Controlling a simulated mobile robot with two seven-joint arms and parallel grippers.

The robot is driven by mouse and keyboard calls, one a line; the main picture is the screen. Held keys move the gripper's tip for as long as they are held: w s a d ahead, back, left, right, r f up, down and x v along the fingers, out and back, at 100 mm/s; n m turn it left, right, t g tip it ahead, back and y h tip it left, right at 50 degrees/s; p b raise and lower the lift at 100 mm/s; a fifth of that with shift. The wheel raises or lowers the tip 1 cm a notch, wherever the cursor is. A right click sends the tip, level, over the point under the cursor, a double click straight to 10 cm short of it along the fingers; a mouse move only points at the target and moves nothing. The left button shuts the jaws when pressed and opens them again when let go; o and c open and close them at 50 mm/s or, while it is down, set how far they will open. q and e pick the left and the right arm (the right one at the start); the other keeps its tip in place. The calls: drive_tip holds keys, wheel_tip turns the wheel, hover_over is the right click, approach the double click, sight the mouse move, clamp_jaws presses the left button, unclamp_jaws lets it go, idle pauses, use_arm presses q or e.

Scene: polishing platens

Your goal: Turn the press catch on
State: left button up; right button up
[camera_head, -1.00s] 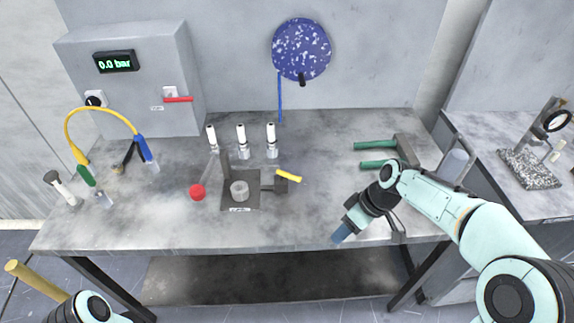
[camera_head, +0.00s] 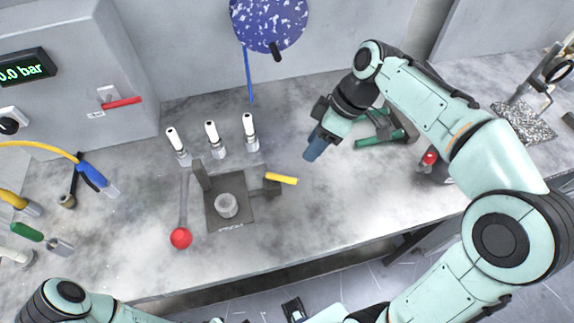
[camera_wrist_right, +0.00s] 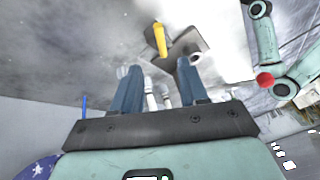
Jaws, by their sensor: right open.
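The press (camera_head: 215,219) is a small dark plate on the bench with an upright post and a pale round cup. A short yellow handle (camera_head: 281,178) sticks out at its right side; I take this as the catch. A lever with a red ball (camera_head: 180,238) lies at its left. My right gripper (camera_head: 314,152), with blue fingers, is above the bench, right of and behind the yellow handle, apart from it. In the right wrist view its fingers (camera_wrist_right: 161,68) are spread and empty, with the yellow handle (camera_wrist_right: 160,40) beyond them. My left gripper is out of view.
Several white-topped holders (camera_head: 211,139) stand behind the press. Green-handled tools (camera_head: 378,140) lie right of my gripper. A wall box with a red lever (camera_head: 122,103) is at the left. The bench in front of the press is clear.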

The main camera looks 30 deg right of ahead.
sight(288, 178)
drive_tip(key=b+x, duration=0.1)
drive_tip(key=x, duration=1.1)
clamp_jaws()
